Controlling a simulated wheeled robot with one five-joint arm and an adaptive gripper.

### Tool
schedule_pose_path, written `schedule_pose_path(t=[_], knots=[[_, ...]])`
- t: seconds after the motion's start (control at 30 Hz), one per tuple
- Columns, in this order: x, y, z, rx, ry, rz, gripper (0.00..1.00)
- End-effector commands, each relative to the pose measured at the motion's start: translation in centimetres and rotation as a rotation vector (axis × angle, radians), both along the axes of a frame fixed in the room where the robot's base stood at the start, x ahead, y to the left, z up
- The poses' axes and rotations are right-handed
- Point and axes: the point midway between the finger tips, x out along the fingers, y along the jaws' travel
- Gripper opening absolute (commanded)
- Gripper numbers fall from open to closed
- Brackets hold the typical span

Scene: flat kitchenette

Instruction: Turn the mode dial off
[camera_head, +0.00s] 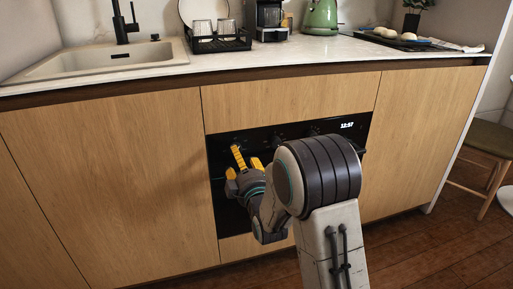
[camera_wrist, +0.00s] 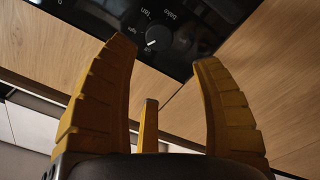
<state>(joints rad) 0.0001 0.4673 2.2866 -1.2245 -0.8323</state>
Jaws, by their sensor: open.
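The black oven front (camera_head: 215,160) is set into the wooden cabinets. Its control panel (camera_wrist: 205,25) fills the top of the wrist view. A round dark dial (camera_wrist: 158,38) there has printed labels around it, seemingly "fan" and "bake", and a white mark at its lower left. I take it for the mode dial. My gripper (camera_wrist: 163,52) has its yellow fingers spread, with the dial showing between the tips and nothing held. In the head view my gripper (camera_head: 245,164) is in front of the oven's left part and hides the panel there. Whether a finger touches the dial I cannot tell.
The oven's lit clock (camera_head: 347,125) reads 12:57 at the panel's right. The countertop (camera_head: 290,52) overhangs above, with a sink (camera_head: 105,60), dish rack (camera_head: 218,43) and green kettle (camera_head: 320,18). A stool (camera_head: 490,140) stands far right.

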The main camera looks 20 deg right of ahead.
Motion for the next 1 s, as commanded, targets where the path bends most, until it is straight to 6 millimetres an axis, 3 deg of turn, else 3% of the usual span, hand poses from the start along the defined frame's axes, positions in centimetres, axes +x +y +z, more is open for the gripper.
schedule_pose_path(t=[0.57,1.0], knots=[[0.4,0.0,-1.1,-0.201,0.042,-0.004,0.6],[5.0,0.0,-1.2,-0.207,0.041,-0.004,0.6]])
